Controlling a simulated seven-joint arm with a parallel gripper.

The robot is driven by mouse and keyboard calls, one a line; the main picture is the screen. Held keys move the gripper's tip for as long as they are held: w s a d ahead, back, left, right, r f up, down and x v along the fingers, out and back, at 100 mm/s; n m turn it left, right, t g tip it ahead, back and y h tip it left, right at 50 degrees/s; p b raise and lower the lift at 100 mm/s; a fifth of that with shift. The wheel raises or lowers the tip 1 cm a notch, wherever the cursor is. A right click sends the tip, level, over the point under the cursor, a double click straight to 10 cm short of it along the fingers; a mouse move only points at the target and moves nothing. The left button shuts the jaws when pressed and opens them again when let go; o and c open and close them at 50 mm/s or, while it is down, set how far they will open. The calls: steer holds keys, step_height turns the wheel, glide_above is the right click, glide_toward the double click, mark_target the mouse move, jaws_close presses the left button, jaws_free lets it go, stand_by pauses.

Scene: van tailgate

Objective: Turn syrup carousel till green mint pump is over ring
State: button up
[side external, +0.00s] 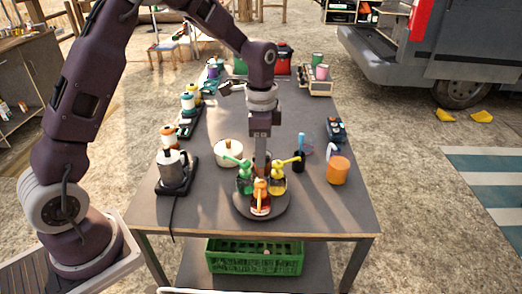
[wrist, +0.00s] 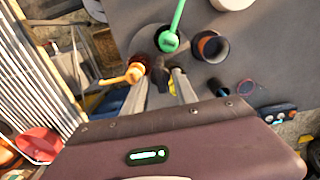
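The round grey carousel (side external: 240,207) stands on the front of the table. It carries a green pump bottle (side external: 244,180) at left, an orange one (side external: 261,200) in front and a yellow one (side external: 278,183) at right. The green pump (wrist: 168,42) and orange pump (wrist: 133,74) also show in the wrist view; the yellow one is mostly hidden there. My gripper (side external: 262,170) points down over the carousel's middle. Its fingers (wrist: 164,78) are apart, with a dark post between them; contact is unclear. A thin ring outline (wrist: 250,88) lies on the table beyond the carousel; whether it is the task's ring is unclear.
A dark-rimmed cup (wrist: 210,46) and a small black cup (side external: 298,161) stand close behind the carousel. An orange tub (side external: 338,170) is at right, a cream pot (side external: 228,152) behind left, and a metal jug (side external: 173,172) at left. The table's middle back is clear.

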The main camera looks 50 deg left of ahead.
steer(key=shift+c, duration=0.4)
jaws_close()
steer(key=shift+r, duration=0.1)
stand_by(0.8)
